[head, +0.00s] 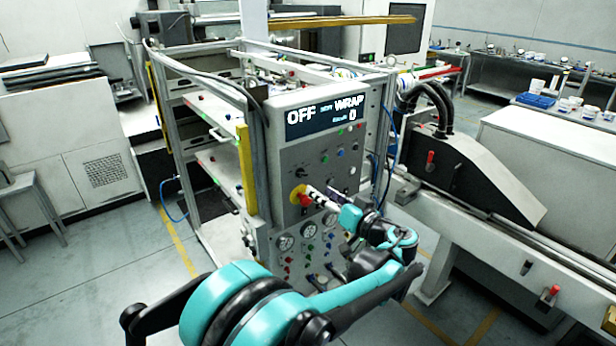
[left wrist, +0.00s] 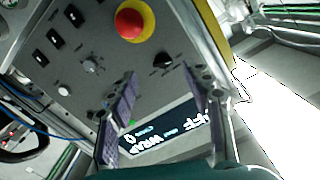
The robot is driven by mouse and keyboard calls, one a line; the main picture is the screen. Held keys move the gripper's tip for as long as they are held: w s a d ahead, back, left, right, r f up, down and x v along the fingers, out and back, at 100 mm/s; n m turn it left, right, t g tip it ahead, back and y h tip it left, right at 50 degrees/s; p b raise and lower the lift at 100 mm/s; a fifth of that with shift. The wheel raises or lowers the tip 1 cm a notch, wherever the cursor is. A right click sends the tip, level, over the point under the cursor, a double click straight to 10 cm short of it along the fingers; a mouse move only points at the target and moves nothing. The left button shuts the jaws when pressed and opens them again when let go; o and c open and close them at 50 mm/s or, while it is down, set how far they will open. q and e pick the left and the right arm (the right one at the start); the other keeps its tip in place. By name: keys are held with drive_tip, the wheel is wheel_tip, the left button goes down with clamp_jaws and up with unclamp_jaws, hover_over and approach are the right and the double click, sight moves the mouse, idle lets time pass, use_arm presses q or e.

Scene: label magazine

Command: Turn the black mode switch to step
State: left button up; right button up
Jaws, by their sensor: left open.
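The black mode switch (left wrist: 163,60) is a small round knob on the grey control panel, between the red stop button and the display in the left wrist view. It also shows small in the head view (head: 300,172). My left gripper (left wrist: 160,77) is open, its two fingers either side of the line to the switch; whether they touch it I cannot tell. In the head view my left gripper (head: 322,198) is in front of the panel, beside the stop button. The display (head: 318,115) reads OFF and WRAP, with a 0 below. My right gripper is not in view.
A red stop button on a yellow base (left wrist: 133,18) sits close to the switch. A grey knob (left wrist: 92,66) and several black rocker switches (left wrist: 55,38) are nearby. A conveyor frame (head: 510,235) runs along the right.

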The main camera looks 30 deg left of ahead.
sight(301, 174)
use_arm(q)
drive_tip(key=shift+y, duration=0.3)
drive_tip(key=x, duration=0.5)
drive_tip(key=r+b+x, duration=0.1)
drive_tip(key=x, duration=0.1)
drive_tip(key=shift+w+a, duration=0.25)
drive_tip(key=shift+w, duration=0.1)
drive_tip(key=shift+f, duration=0.1)
drive_tip(key=c, duration=1.1)
